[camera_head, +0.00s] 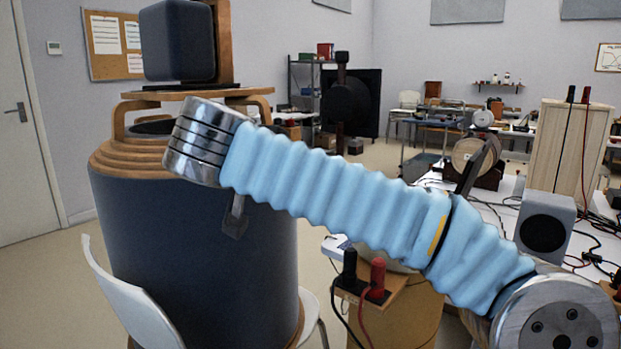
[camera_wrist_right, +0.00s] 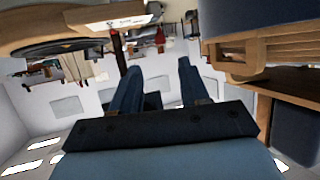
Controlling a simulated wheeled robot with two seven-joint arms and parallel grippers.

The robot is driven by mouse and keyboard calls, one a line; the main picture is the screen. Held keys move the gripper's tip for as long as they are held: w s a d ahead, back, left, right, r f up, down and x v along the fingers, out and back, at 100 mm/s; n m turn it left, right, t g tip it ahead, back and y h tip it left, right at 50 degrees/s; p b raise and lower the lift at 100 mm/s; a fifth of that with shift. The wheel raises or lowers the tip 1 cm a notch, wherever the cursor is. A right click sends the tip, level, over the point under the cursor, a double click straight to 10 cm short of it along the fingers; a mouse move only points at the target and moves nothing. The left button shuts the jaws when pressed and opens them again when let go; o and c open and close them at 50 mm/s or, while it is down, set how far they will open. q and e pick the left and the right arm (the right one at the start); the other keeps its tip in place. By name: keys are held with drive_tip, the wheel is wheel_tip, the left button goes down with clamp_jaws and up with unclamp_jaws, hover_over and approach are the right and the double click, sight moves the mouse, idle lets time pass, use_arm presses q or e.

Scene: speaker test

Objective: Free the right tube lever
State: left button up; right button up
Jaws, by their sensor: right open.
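I cannot pick out the right tube lever with certainty in either view. In the head view, a grey bracket-like piece (camera_head: 235,217) hangs below the silver end of my right arm, against a big dark blue cylinder (camera_head: 200,245); I cannot tell what it is. A dark slanted bar (camera_head: 482,165) stands past the arm at right. In the right wrist view, my right gripper (camera_wrist_right: 157,80) is open, its two dark fingers apart with nothing between them. Its fingertips are not clearly seen in the head view. My left gripper is not in view.
The cylinder has stepped wooden rings (camera_head: 130,160) and a dark box (camera_head: 178,40) above. Black and red terminals (camera_head: 377,278) stand on a small wooden ledge. White chairs (camera_head: 130,300) stand close by. A grey speaker (camera_head: 545,228) and cables occupy the right table.

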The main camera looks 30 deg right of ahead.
drive_tip(key=x, duration=0.9)
drive_tip(key=shift+w+f, duration=0.15)
drive_tip(key=shift+f, duration=0.05)
drive_tip(key=shift+d, duration=0.1)
clamp_jaws()
